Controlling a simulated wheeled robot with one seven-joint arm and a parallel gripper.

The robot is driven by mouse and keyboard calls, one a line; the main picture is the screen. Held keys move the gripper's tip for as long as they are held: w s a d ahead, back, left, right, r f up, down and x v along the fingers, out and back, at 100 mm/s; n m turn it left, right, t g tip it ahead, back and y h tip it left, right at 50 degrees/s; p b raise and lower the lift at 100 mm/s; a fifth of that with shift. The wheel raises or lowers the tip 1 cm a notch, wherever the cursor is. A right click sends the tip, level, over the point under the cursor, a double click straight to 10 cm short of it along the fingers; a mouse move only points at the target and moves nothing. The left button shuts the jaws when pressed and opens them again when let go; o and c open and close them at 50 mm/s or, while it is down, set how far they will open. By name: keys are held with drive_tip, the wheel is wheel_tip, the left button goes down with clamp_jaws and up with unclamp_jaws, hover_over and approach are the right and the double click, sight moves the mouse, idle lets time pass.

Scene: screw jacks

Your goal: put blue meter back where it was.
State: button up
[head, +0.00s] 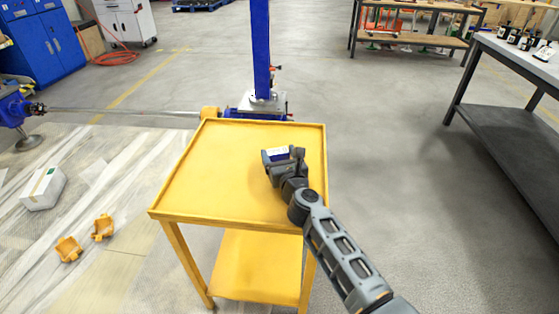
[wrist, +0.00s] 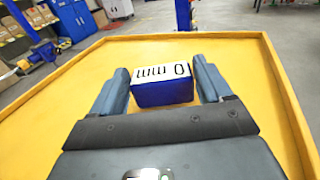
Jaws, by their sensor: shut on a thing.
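The blue meter (wrist: 164,90) is a small blue block with a white top face carrying black marks that look like "0 mm". In the wrist view it sits between the two fingers of my gripper (wrist: 166,88). In the head view the meter (head: 277,154) shows at the tip of my gripper (head: 283,157), partly hidden by the fingers. The gripper is shut on it, over the middle right of the yellow table (head: 205,180). I cannot tell whether the meter touches the table top.
The table top is otherwise bare, with a raised rim. A blue post (head: 261,50) on a screw jack base stands just behind it. A grey workbench (head: 510,60) with several small items stands at right. A white box (head: 43,188) and yellow parts (head: 103,227) lie on the floor at left.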

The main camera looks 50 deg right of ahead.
drive_tip(key=shift+f+b, duration=0.35)
drive_tip(key=shift+b, duration=0.05)
drive_tip(key=shift+f, duration=0.15)
drive_tip(key=o, duration=1.2)
drive_tip(key=shift+r, duration=0.25)
drive_tip(key=v, duration=0.4)
drive_tip(key=p+v, duration=0.1)
drive_tip(key=v, duration=0.7)
drive_tip(key=shift+r, duration=0.3)
